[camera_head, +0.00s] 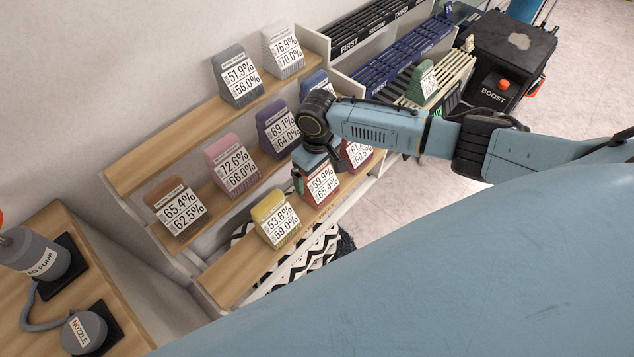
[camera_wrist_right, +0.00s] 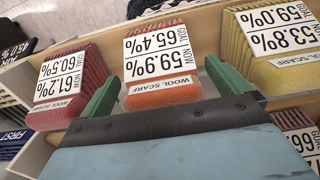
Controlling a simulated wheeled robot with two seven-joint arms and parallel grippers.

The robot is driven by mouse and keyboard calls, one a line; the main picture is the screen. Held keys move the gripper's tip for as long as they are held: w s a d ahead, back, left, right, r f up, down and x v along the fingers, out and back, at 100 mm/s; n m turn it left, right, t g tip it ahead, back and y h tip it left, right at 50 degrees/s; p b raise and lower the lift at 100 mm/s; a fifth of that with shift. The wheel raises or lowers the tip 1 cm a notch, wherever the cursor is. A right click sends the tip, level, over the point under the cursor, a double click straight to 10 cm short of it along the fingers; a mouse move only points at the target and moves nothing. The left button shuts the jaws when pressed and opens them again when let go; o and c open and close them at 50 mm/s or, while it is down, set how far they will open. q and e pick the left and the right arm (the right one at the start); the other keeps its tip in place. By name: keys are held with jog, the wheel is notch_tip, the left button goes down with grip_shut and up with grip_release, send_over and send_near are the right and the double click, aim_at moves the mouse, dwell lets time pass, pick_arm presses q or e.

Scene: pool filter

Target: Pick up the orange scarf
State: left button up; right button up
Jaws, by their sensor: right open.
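The orange scarf (camera_head: 320,188) is a folded block on the lower wooden shelf, with a white label reading 59.9% and 65.4%. My right gripper (camera_head: 303,180) is right at it and hides part of it in the head view. In the right wrist view the orange scarf (camera_wrist_right: 165,92) lies between the two green fingers of the right gripper (camera_wrist_right: 162,72). The fingers are apart, one to each side of the scarf, and not closed on it. Whether they touch it cannot be told. My left gripper is not in view.
A yellow scarf (camera_head: 272,208) and a red scarf (camera_head: 356,152) stand close on either side. Purple (camera_head: 273,118), pink (camera_head: 229,152) and brown (camera_head: 172,190) scarves sit on the shelf above. A black box marked BOOST (camera_head: 505,60) stands at the upper right.

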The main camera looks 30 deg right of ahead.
jog(key=shift+c, duration=0.3)
jog(key=c, duration=1.3)
